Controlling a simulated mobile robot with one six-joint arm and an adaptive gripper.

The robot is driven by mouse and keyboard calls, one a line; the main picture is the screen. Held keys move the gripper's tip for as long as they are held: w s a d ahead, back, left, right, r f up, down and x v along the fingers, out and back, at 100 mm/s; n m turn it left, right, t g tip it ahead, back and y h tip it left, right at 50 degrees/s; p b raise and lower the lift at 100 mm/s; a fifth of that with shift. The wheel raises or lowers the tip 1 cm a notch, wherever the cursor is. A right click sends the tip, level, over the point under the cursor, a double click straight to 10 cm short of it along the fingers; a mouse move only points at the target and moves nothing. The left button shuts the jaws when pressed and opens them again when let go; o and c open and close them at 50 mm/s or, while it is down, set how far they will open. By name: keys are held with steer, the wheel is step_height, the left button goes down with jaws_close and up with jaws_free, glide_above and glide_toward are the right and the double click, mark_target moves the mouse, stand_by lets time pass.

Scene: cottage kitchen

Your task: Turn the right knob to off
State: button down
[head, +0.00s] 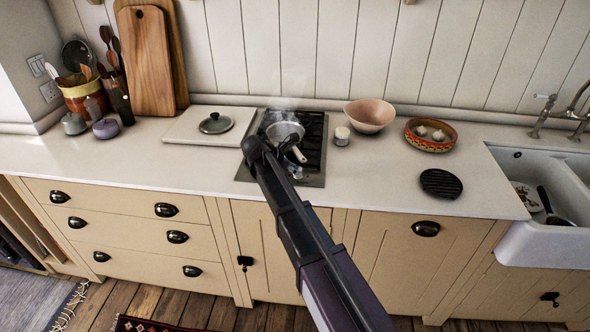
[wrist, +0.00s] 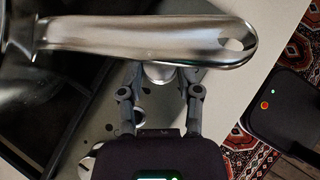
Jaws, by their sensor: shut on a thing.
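The hob (head: 313,163) is set in the worktop, with a steel strip along its front edge. In the wrist view my gripper (wrist: 160,80) is shut on the right knob (wrist: 160,72), a round metal knob on that strip, with a finger on each side. The pan handle above covers part of the knob, and its pointer mark cannot be read. Another knob (wrist: 86,164), the left one, shows partly at the lower left of the wrist view.
A steaming steel pan (head: 284,132) stands on the hob; its handle (wrist: 150,40) passes just over my fingertips. The worktop's front is mostly clear.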

steer(key=shift+c, duration=1.5)
jaws_free()
steer(key=shift+s, duration=0.1)
